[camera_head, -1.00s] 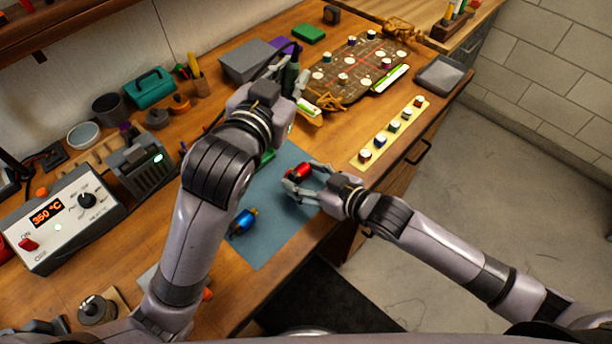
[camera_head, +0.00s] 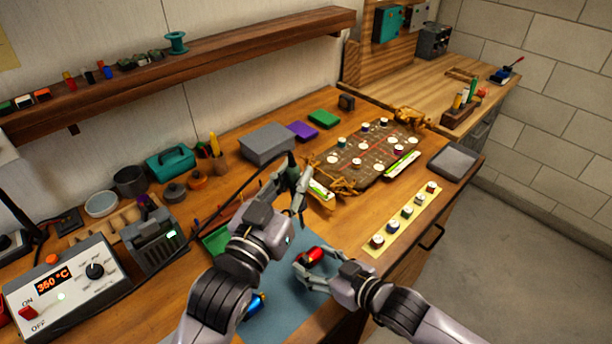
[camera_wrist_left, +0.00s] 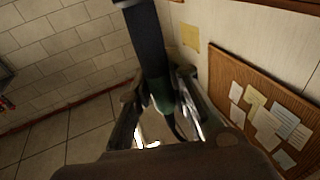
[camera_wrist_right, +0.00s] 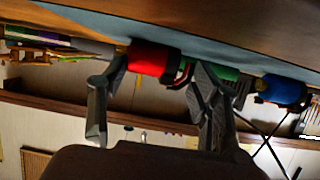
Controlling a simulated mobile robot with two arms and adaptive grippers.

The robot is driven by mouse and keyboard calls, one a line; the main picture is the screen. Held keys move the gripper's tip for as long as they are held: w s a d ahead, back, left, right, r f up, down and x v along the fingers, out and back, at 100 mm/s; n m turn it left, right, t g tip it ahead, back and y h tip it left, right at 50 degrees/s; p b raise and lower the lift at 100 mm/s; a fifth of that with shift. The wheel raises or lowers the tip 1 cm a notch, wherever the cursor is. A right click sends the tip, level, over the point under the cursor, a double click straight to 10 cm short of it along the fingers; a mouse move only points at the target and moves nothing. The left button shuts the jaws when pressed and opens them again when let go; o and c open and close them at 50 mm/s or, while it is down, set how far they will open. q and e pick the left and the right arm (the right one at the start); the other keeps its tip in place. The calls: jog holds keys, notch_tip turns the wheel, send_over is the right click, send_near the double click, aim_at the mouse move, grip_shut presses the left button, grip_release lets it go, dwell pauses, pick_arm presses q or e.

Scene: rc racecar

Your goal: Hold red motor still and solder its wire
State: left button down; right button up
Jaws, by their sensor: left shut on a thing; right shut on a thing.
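The red motor (camera_head: 314,256) is between the fingers of my right gripper (camera_head: 312,268), above the blue mat (camera_head: 292,300). In the right wrist view the red motor (camera_wrist_right: 152,58) sits at the fingertips, with a short red piece, perhaps its wire, beside its right end. My left gripper (camera_head: 294,190) is shut on the dark green and black soldering iron (camera_head: 291,168), up and behind the red motor and apart from it. The iron (camera_wrist_left: 160,75) also shows between the fingers in the left wrist view. I cannot make out its tip.
A blue motor (camera_head: 254,306) lies on the mat, partly behind my left arm. The soldering station (camera_head: 62,283) reads 350 °C at the left. A brown board (camera_head: 365,155) with several round pieces stands behind, and a cream strip (camera_head: 405,218) with several capped pieces lies right.

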pick_arm(q)
jog(key=s+a+f+n+t, duration=0.1)
jog(key=s+a+f+t, duration=0.1)
jog(key=f, duration=0.4)
jog(key=shift+s+a+n+t+h, duration=0.3)
jog(key=shift+s+a+h, duration=0.1)
jog(key=shift+s+a, duration=0.45)
jog(key=shift+s+d+f, duration=0.1)
jog(key=shift+f, duration=1.15)
dwell(2.2)
jog(key=shift+r, duration=0.1)
dwell(1.5)
notch_tip(320, 180, up, 6)
jog(key=s+a, duration=0.2)
jog(key=shift+r, duration=0.15)
dwell(0.4)
